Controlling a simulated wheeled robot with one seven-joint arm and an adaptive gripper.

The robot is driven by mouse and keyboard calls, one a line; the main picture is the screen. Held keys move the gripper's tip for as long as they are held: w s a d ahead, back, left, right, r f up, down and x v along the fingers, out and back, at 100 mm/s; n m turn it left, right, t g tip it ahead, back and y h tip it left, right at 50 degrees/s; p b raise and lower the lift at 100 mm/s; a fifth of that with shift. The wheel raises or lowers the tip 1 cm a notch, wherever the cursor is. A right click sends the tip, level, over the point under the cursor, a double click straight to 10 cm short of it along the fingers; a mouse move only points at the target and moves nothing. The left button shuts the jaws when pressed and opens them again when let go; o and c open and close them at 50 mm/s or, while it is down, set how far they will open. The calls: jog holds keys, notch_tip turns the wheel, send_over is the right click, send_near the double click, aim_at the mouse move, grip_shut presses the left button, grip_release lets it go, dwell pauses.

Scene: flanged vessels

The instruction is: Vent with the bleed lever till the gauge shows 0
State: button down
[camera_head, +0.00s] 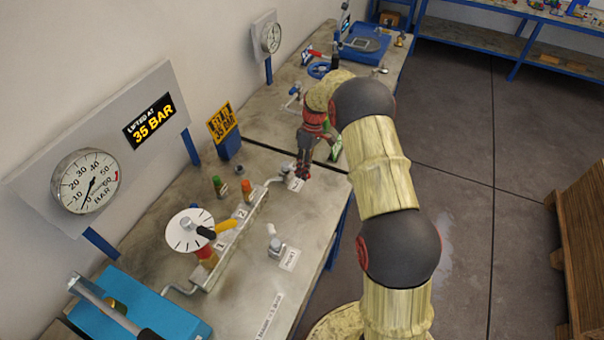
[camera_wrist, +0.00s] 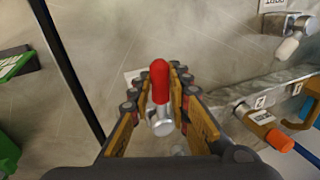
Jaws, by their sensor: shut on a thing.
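A red-tipped lever with a metal base (camera_wrist: 160,90) stands between my gripper's fingers in the wrist view. My gripper (camera_wrist: 163,95) is shut on it. In the head view my gripper (camera_head: 304,165) is at the far end of the near bench, beside a labelled metal fitting (camera_head: 292,183); the lever itself is hard to make out there. The near gauge (camera_head: 88,181) is a round white BAR dial on a grey panel. Its needle points down and slightly left, at the low end near 10; the exact value is too small to read.
A "LIFTED AT 35 BAR" sign (camera_head: 149,120) and a yellow tag (camera_head: 222,122) stand at the back. A white disc (camera_head: 188,231) and a pipe manifold with coloured handles lie nearer. A second gauge (camera_head: 271,37) is above the far bench (camera_head: 385,80).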

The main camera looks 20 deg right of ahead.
jog(key=shift+w+d+n, duration=0.35)
jog(key=shift+w+n, duration=0.05)
jog(key=shift+n, duration=0.2)
jog(key=c, duration=1.7)
grip_release()
jog(key=shift+o, duration=0.2)
jog(key=v, duration=1.2)
jog(key=shift+w, duration=0.15)
jog(key=shift+a, duration=0.1)
